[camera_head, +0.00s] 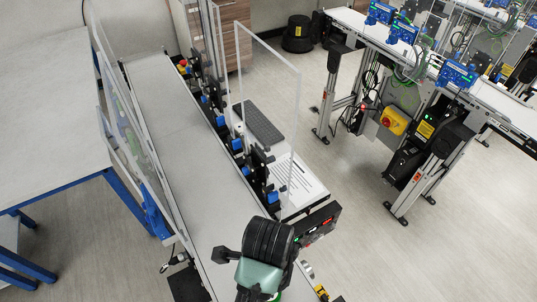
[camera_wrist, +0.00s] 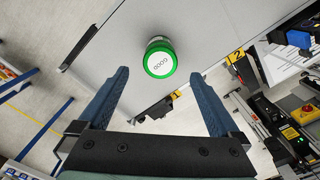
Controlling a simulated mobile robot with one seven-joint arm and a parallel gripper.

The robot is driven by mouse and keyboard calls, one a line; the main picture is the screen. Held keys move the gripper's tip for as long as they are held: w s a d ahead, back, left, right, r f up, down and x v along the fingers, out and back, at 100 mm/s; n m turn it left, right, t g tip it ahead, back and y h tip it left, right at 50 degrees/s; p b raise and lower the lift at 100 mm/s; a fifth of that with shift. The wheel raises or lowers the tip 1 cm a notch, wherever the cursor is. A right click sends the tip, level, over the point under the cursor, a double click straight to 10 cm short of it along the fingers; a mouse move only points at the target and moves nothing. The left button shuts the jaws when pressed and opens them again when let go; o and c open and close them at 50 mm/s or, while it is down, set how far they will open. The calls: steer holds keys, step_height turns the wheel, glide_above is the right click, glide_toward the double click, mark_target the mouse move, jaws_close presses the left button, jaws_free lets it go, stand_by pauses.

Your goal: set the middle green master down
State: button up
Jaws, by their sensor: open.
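A green master (camera_wrist: 159,60), a short cylinder with a white top lettered "GOOD", appears in the wrist view on a pale grey belt surface (camera_wrist: 122,42). Its top faces my camera. My gripper (camera_wrist: 158,74) is open, with one dark blue finger to each side of the view and the master beyond and between the fingertips. The fingers do not appear to touch it. In the head view my arm's dark wrist and green-grey end hang over the near end of the belt (camera_head: 180,115) and hide the fingers. A small bit of green shows at the bottom edge there.
A clear guard panel (camera_head: 270,110) and several sensor brackets line the belt's right side. A keyboard (camera_head: 262,124) and paper sheet lie beyond. A grey table (camera_head: 45,110) stands left. Another conveyor (camera_head: 385,40) is at upper right.

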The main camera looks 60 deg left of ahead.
steer(key=shift+r, duration=0.7)
steer(key=w+a+r+n+t+y, duration=0.1)
steer(key=w+r+n+t+y, duration=0.25)
steer(key=w+r+t, duration=0.9)
steer(key=w+d+r+n, duration=0.1)
steer(key=w+d+r, duration=0.1)
steer(key=w+r, duration=0.55)
steer(key=w+d+r+n, duration=0.15)
steer(key=w+r, duration=0.25)
steer(key=r, duration=0.6)
steer(key=d+r+n+t, duration=0.1)
steer(key=d+r+t, duration=0.2)
steer(key=r, duration=0.5)
steer(key=d+r+t, duration=0.4)
steer(key=r, duration=0.4)
steer(key=s+d+r+n+t+h, duration=0.1)
steer(key=s+d+r+t, duration=0.3)
steer(key=r, duration=0.5)
steer(key=s+d+r+n+t+h, duration=0.2)
steer(key=s+d+r+t, duration=0.2)
steer(key=r, duration=0.4)
steer(key=shift+s+r, duration=0.4)
steer(key=shift+s, duration=0.4)
